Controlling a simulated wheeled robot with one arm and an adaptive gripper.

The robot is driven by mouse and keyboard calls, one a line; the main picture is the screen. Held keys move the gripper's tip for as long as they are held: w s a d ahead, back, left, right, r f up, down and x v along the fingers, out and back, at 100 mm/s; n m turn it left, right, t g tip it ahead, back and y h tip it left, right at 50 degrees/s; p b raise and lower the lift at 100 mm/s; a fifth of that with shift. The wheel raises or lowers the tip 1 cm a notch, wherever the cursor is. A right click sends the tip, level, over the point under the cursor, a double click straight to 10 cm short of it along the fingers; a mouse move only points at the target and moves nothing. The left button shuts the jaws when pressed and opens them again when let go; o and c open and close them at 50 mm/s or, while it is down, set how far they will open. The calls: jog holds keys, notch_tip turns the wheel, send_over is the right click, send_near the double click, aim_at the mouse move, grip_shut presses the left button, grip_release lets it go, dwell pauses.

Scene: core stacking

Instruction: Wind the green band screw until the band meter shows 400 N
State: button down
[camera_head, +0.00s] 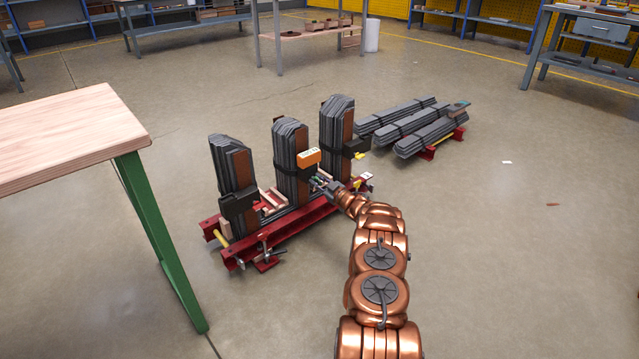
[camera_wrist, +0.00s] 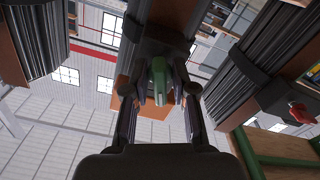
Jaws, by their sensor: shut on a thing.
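The core in the head view has three upright limbs of dark stacked sheets, the middle one (camera_head: 290,148) being nearest my gripper (camera_head: 327,186). An orange box (camera_head: 308,157), apparently the band meter, sits on the middle limb's upper right side. Its reading is too small to make out. In the wrist view the green band screw (camera_wrist: 158,82) stands between the two fingers of my gripper (camera_wrist: 160,92), which are shut on it. An orange face (camera_wrist: 150,108) shows behind the screw. In the head view the screw is mostly hidden by my gripper.
A red base frame (camera_head: 300,223) carries the limbs. A wooden-topped table (camera_head: 65,135) with a green leg stands at the left.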

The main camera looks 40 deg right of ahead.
jog(key=shift+m, duration=0.5)
jog(key=m, duration=0.3)
jog(key=shift+s, duration=0.1)
jog(key=shift+d+m, duration=0.1)
jog(key=shift+m, duration=0.8)
jog(key=shift+f+m, duration=0.1)
jog(key=shift+m, duration=0.8)
jog(key=c, duration=0.9)
grip_release()
jog(key=shift+o, duration=0.2)
